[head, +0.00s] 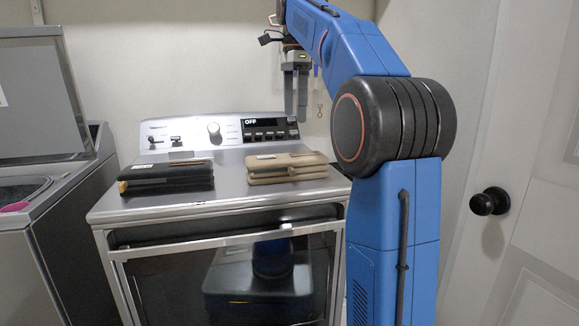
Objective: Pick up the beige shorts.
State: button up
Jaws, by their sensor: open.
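The beige shorts (287,168) lie folded in a flat stack on the right half of the grey metal top of the front machine. My gripper (295,119) hangs in the air above and behind them in the picture, fingers pointing down. It is open and empty, apart from the shorts. My blue arm stands just right of the shorts, close to their right end in the picture.
A dark folded garment (166,176) lies left of the shorts on the machine top (225,188). The control panel (218,131) rises behind. A top-load washer (52,199) with a raised lid (38,98) stands at left. A white door (530,190) is at right.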

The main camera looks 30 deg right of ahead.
send_near(294, 162)
jog(key=w+f, duration=0.1)
jog(key=w+d+f, duration=0.1)
jog(key=f, duration=0.1)
jog(key=w+d+f, duration=0.1)
jog(key=f, duration=0.1)
jog(key=shift+w+d, duration=0.1)
jog(key=shift+w, duration=0.15)
jog(key=shift+w+f, duration=0.2)
jog(key=shift+f, duration=3.05)
jog(key=c, duration=1.4)
